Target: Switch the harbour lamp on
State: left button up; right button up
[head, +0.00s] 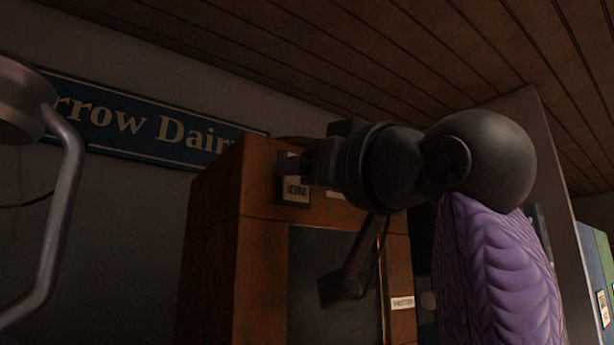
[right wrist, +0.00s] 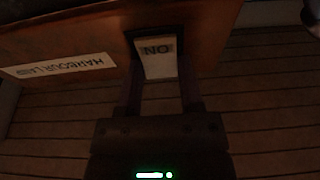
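The switch is a pale plate marked "ON" (right wrist: 158,62) in a dark frame on a brown wooden cabinet (head: 212,260). It also shows in the head view (head: 297,191). A white label (right wrist: 60,66), upside down in the right wrist view, appears to read "HARBOUR LAMP" and sits beside the switch. My right gripper (right wrist: 159,92) is at the switch, its two fingers apart with the plate showing between them. I cannot tell whether they touch it. In the head view my right gripper (head: 291,167) covers part of the switch. My left gripper is out of view.
A grey bent metal tube (head: 68,200) with a rounded top stands close at the left. A blue sign (head: 160,125) hangs on the wall behind. The cabinet has a dark panel (head: 310,290) and a second white label (head: 402,303). The light is dim.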

jog(key=o, duration=0.5)
jog(key=shift+c, duration=0.2)
jog(key=b+v, duration=0.6)
jog(key=v, duration=0.4)
